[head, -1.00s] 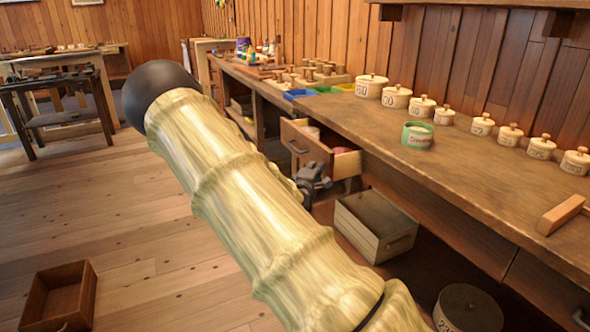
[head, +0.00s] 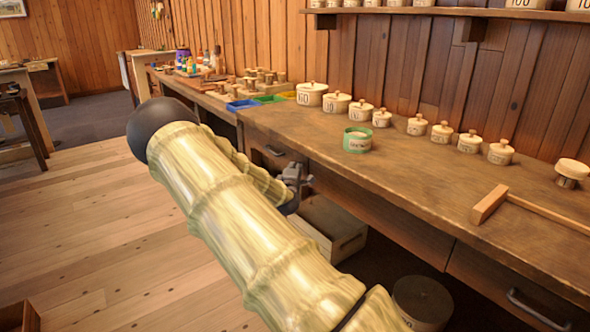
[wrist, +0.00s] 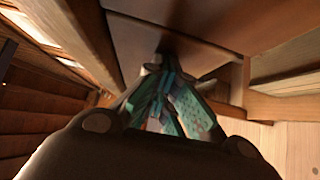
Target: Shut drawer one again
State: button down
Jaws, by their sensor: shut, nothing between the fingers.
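The wooden drawer (head: 262,155) with a dark handle sits under the bench top, partly hidden behind my arm. Its front looks flush or nearly flush with the bench, and no open inside shows. My gripper (head: 296,173) is just in front of the bench, near the drawer's right side. In the wrist view my gripper (wrist: 165,68) is shut and empty, its fingertips at or close to a brown wooden panel (wrist: 200,32). I cannot tell whether they touch it.
The bench top (head: 400,175) carries lidded pots, a green-banded tin (head: 357,140) and a wooden mallet (head: 490,204). A wooden crate (head: 325,228) and a round drum (head: 422,300) stand below the bench.

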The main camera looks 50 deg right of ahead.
jog(key=shift+s+d+r, duration=0.15)
jog(key=shift+d+r, duration=0.05)
jog(key=shift+d, duration=0.1)
jog(key=shift+a+f, duration=0.1)
jog(key=shift+a, duration=0.45)
jog(key=w+a+p+v, duration=0.1)
jog(key=w+v, duration=0.1)
jog(key=v, duration=1)
jog(key=shift+a, duration=0.4)
jog(key=shift+f, duration=0.2)
